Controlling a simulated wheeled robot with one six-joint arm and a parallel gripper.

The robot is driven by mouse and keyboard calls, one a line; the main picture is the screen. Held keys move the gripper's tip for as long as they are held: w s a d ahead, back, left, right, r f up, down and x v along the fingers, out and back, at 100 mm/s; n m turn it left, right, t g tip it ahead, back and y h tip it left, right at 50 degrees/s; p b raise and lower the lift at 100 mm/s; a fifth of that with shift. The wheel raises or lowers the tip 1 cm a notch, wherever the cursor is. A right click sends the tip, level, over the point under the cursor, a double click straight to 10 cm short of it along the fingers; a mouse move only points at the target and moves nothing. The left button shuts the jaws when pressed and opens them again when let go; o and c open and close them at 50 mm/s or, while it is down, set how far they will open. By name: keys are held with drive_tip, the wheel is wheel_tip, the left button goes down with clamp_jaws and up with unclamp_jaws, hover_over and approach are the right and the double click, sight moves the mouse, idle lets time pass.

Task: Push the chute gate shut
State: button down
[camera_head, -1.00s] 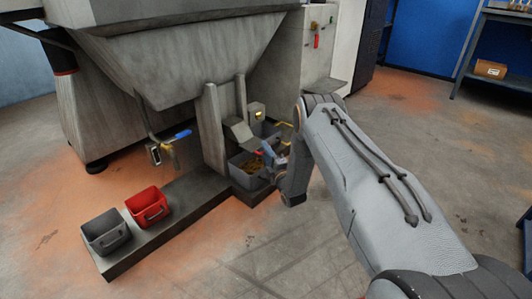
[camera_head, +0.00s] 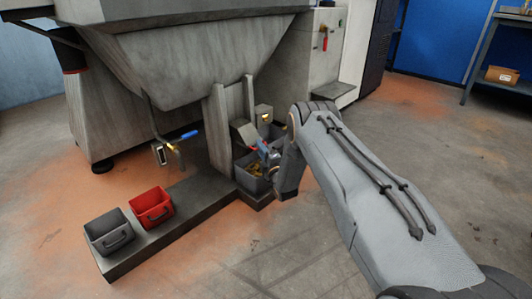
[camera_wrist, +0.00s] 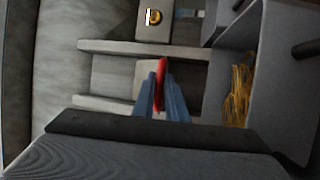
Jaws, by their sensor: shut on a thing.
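The chute (camera_head: 245,133) is a grey sloped spout beside two upright grey posts (camera_head: 217,130). In the wrist view the posts appear as pale bars (camera_wrist: 185,50) with a grey plate (camera_wrist: 115,75) between them. My gripper (camera_head: 266,153) is in front of the spout, above a grey bin. In the wrist view its blue-grey fingers (camera_wrist: 161,92) are shut on a thin red piece (camera_wrist: 160,80), which looks like a handle. I cannot tell whether this piece belongs to the chute gate, or how far the gate is open.
The grey bin (camera_head: 243,183) under the spout holds yellowish scraps (camera_wrist: 236,92). A grey box with a yellow light (camera_head: 265,117) stands behind. A red bin (camera_head: 151,207) and another grey bin (camera_head: 108,231) sit on a low plinth (camera_head: 190,215). A blue-handled valve (camera_head: 188,135) hangs left.

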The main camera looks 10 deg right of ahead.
drive_tip(key=shift+w+a+r, duration=0.1)
drive_tip(key=shift+w+r, duration=0.1)
drive_tip(key=shift+r, duration=0.05)
drive_tip(key=c, duration=1.8)
unclamp_jaws()
drive_tip(key=shift+a, duration=0.1)
drive_tip(key=shift+c, duration=0.2)
drive_tip(key=shift+f, duration=0.1)
drive_tip(key=shift+s+d+f, duration=0.1)
drive_tip(key=shift+s+d, duration=0.1)
drive_tip(key=shift+p+v, duration=1.85)
drive_tip(key=shift+v, duration=1.9)
